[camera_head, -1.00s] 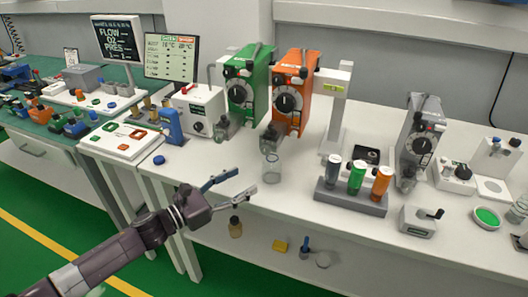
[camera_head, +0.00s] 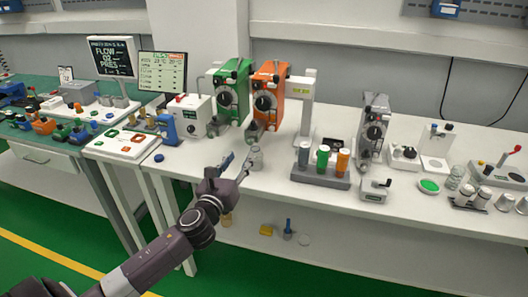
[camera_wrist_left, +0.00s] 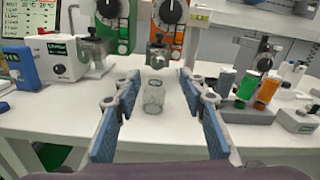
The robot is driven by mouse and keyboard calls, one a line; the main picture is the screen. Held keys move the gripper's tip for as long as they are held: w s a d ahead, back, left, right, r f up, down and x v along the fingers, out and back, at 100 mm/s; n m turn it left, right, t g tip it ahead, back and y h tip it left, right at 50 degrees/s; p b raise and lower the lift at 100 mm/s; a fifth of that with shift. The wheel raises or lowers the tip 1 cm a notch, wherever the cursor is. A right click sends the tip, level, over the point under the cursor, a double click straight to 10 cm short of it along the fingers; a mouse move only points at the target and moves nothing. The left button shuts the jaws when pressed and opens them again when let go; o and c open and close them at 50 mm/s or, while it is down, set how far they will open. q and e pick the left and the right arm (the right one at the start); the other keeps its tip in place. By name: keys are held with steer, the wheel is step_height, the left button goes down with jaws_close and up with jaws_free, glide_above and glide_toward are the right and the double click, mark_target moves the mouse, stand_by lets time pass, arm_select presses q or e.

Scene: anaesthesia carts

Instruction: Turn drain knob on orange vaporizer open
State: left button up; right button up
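The orange vaporizer (camera_head: 267,92) stands on the white bench, just right of the green vaporizer (camera_head: 233,90). It has a black round dial on its front and a grey drain fitting (camera_head: 254,130) low at its front; it also shows in the left wrist view (camera_wrist_left: 157,54). A small clear glass jar (camera_head: 256,158) stands on the bench in front of it. My left gripper (camera_head: 238,166) is open and empty at the bench's front edge. In the left wrist view its blue-padded fingers (camera_wrist_left: 160,120) stand apart, with the jar beyond and between them. My right gripper is not in view.
A rack with grey, green and orange bottles (camera_head: 321,178) stands to the right, with a grey vaporizer (camera_head: 373,132) behind it. A white box (camera_head: 190,115) stands left of the green vaporizer. The bench between jar and rack is clear.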

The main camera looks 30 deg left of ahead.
mark_target(249, 143)
arm_select(q)
steer(key=x, duration=0.5)
steer(key=shift+w+a+f+p, duration=0.3)
steer(key=shift+a+f, duration=0.05)
steer(key=x, duration=0.2)
steer(key=shift+w, duration=0.4)
steer(key=c, duration=0.4)
steer(key=shift+c, duration=1.3)
jaws_close()
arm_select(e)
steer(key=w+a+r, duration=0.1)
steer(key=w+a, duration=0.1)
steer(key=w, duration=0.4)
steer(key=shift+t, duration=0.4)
